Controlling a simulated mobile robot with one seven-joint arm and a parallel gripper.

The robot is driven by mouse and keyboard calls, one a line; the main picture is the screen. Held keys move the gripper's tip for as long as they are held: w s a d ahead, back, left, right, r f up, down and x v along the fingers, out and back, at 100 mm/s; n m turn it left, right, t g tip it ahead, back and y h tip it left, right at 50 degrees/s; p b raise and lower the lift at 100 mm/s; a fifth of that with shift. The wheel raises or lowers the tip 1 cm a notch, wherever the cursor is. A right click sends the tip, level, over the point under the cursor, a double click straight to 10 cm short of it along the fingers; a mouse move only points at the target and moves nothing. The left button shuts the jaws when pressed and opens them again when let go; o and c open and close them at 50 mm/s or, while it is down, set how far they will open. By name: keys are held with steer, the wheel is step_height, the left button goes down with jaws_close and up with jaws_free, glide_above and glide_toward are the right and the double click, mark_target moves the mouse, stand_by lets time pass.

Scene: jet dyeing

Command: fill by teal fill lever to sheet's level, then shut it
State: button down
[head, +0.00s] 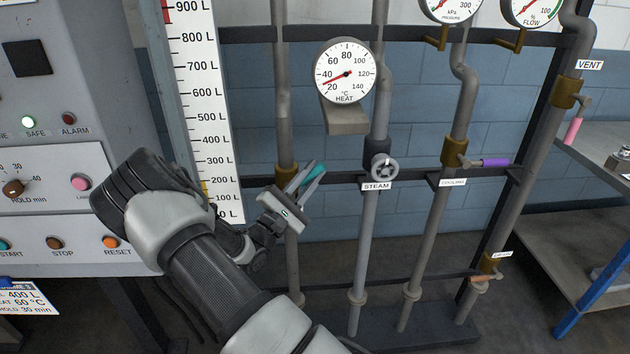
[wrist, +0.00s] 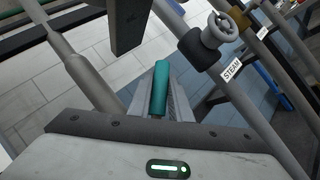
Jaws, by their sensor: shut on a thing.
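The teal fill lever (head: 313,172) sits at the brass valve (head: 286,178) on the leftmost pipe, its handle slanting up and to the right. My gripper (head: 306,182) is shut on this handle; in the wrist view the teal handle (wrist: 160,88) lies between the fingers. The white level scale (head: 205,110) runs from 0 L up past 900 L. A short yellow strip (head: 204,188) shows at its left edge, between about 200 L and 100 L. The sheet (head: 28,298) at lower left reads 400 L, 60 °C, hold 30 min.
The steam handwheel (head: 381,168) is close right of my gripper. The purple cooling lever (head: 494,162), pink vent lever (head: 573,131) and orange drain lever (head: 482,278) are farther right. The heat dial (head: 346,72) hangs above. A control panel (head: 60,150) stands left; its SAFE lamp is lit green.

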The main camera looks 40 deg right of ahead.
steer(key=shift+w+a+r+n+t, duration=0.1)
steer(key=shift+a+r+n+t, duration=0.1)
steer(key=shift+n+t, duration=0.15)
stand_by(0.3)
steer(key=c, duration=1.6)
jaws_free()
steer(key=shift+c, duration=0.2)
steer(key=v, duration=1.7)
steer(key=shift+f+b, duration=0.3)
steer(key=shift+f, duration=0.1)
steer(key=shift+a, duration=0.1)
